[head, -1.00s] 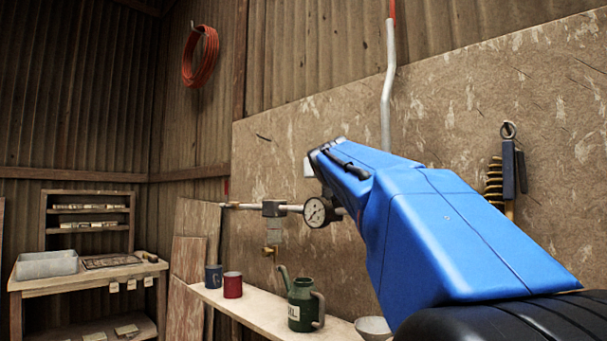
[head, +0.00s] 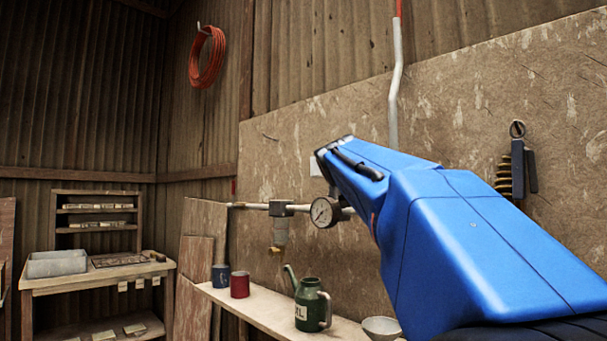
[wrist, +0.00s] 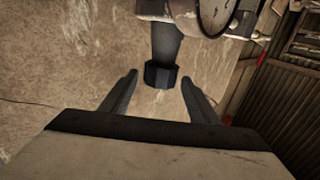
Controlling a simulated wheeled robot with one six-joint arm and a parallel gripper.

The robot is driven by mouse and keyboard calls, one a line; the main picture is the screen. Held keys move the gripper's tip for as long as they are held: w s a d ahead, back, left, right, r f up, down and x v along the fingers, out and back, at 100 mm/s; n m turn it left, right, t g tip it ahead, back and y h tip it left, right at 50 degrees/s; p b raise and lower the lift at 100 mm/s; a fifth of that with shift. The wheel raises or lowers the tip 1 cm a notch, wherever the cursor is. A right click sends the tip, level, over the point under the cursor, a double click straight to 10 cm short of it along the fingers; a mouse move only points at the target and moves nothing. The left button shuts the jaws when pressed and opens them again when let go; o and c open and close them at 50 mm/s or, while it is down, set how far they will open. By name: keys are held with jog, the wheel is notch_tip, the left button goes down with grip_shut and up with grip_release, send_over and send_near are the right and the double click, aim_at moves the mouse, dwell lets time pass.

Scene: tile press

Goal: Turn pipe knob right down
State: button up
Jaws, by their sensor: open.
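A dark faceted knob (wrist: 161,75) sits on the end of a grey stem (wrist: 166,43) in the wrist view. My gripper (wrist: 160,88) is open, with one finger on each side just short of the knob. Nothing is between the fingertips, and I cannot tell whether either touches the knob. In the head view, a metal pipe (head: 250,206) runs along the wall board to a round gauge (head: 324,212); the gauge's edge also shows in the wrist view (wrist: 214,14). My blue arm hides my gripper and the pipe right of the gauge in the head view.
A shelf below the pipe holds a blue mug (head: 221,277), a red mug (head: 240,285), a green can (head: 310,305) and a bowl (head: 381,328). A grey fitting with a brass end (head: 275,250) hangs from the pipe. A workbench (head: 95,280) stands at left.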

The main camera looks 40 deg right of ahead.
jog(key=v, duration=1.6)
